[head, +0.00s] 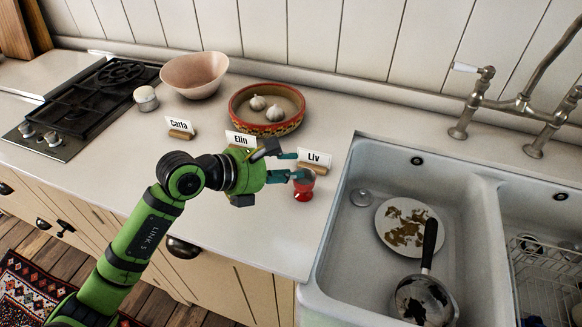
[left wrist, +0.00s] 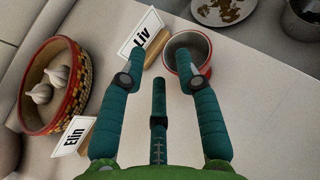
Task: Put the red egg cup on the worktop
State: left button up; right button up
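The red egg cup (head: 303,190) stands upright on the pale worktop (head: 225,222), in front of the "Liv" card and left of the sink. In the left wrist view the egg cup (left wrist: 206,46) shows its empty grey inside, beyond the right-hand fingertip. My left gripper (head: 291,166) is just beside and above the cup, its teal fingers spread. In the left wrist view the left gripper (left wrist: 163,64) has nothing between its fingers. One finger overlaps the cup in both views; I cannot tell whether it touches. My right gripper is not in view.
The "Liv" card (head: 314,159) and "Elin" card (head: 240,139) stand close to the gripper. A patterned bowl (head: 239,117) with garlic is behind. The sink (head: 345,230) holds a dirty plate (head: 385,237) and a pan. The front worktop is clear.

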pick_arm(q)
jog(key=b+v, duration=0.2)
jog(key=v, duration=0.8)
jog(key=shift+s+a, duration=0.25)
